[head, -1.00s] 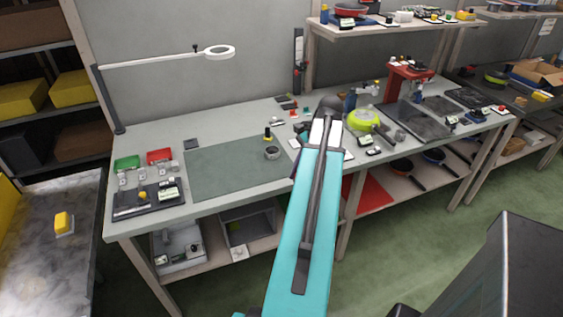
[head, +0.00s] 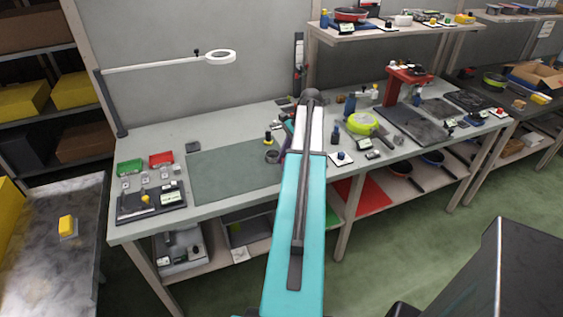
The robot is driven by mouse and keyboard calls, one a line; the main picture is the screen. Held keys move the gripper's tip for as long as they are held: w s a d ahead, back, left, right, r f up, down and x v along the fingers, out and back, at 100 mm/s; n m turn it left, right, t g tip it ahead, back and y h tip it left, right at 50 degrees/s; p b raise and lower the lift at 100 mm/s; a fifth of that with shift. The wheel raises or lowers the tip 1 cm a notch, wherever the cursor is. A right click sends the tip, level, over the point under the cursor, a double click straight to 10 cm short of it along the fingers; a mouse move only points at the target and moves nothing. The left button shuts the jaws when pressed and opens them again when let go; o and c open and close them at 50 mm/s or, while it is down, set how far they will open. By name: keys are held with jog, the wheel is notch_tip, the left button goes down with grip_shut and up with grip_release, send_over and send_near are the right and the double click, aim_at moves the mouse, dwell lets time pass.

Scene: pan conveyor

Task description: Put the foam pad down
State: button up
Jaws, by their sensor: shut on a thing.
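My arm reaches over the workbench (head: 150,226), and its turquoise and white links hide most of what is at its end. A small dark part of my gripper (head: 288,126) shows just left of the white link, above the back of the bench. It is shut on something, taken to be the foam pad. The pad itself cannot be made out behind the arm. I cannot tell how high the gripper is above the bench top.
A grey-green mat (head: 225,172) lies bare left of the arm. A dark ring-shaped item (head: 272,156) is at its right edge. Green (head: 130,167) and red (head: 161,159) bins stand left.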

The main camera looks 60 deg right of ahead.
jog(key=shift+w+d+f, duration=0.1)
jog(key=shift+w+d, duration=0.7)
jog(key=shift+w, duration=0.25)
jog(key=shift+f+p, duration=0.9)
jog(key=shift+f, duration=0.85)
jog(key=shift+f, duration=0.1)
jog(key=o, duration=0.9)
jog(key=shift+o, duration=0.3)
jog(key=b+v, duration=0.3)
jog(key=v, duration=0.9)
